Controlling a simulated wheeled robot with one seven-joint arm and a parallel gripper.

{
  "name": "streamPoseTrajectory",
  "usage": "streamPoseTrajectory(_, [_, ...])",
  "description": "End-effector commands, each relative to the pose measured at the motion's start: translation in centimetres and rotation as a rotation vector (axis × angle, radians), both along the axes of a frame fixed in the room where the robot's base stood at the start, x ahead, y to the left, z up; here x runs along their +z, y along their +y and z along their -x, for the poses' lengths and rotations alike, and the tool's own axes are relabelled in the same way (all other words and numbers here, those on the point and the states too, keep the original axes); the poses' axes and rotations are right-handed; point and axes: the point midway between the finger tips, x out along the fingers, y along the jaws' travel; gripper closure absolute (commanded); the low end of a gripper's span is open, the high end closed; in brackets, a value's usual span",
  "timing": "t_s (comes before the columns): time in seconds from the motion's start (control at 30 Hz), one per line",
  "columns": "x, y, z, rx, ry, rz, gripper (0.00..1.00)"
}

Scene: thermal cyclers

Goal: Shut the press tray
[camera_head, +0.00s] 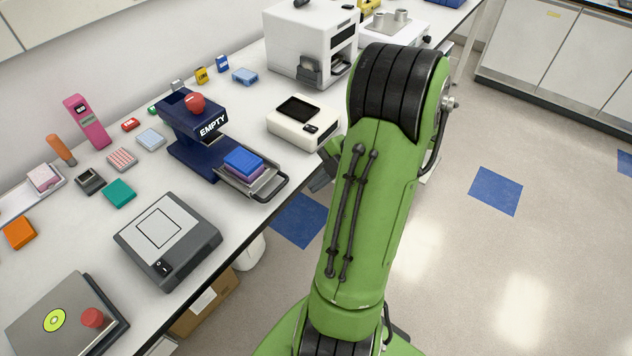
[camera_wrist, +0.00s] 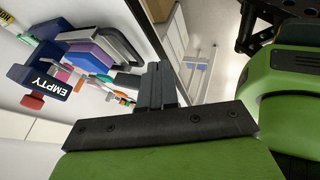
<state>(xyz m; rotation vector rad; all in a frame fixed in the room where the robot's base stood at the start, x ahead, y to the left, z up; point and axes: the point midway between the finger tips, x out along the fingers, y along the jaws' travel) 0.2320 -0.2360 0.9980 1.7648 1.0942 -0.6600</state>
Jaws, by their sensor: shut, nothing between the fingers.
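The dark blue press (camera_head: 190,128) stands on the bench, with a red knob on top and an "EMPTY" label. Its grey metal press tray (camera_head: 268,187) is slid out toward the bench's front edge, with its looped handle outward. A blue and purple plate (camera_head: 243,162) lies on the tray. In the wrist view the press (camera_wrist: 38,78) is at the left, with the tray handle (camera_wrist: 122,38) and plate (camera_wrist: 88,58) beside it. My gripper (camera_wrist: 160,72) is shut and empty, apart from the handle. In the head view it is mostly hidden behind my green arm.
A small white device (camera_head: 303,122) stands right of the press, and a larger white machine (camera_head: 305,45) is behind it. A grey flat-topped instrument (camera_head: 167,235) sits nearer on the bench. Several small racks and boxes lie left of the press. Open floor lies beyond the bench edge.

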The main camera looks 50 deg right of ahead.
Motion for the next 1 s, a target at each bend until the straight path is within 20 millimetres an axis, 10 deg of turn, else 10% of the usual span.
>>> streamPoseTrajectory(0.27, [-5.1, 2.5, -2.8, 0.005, 0.003, -0.003, 1.0])
streamPoseTrajectory(1.0, [-4.7, 2.4, -8.1, 0.005, 0.002, 0.003, 1.0])
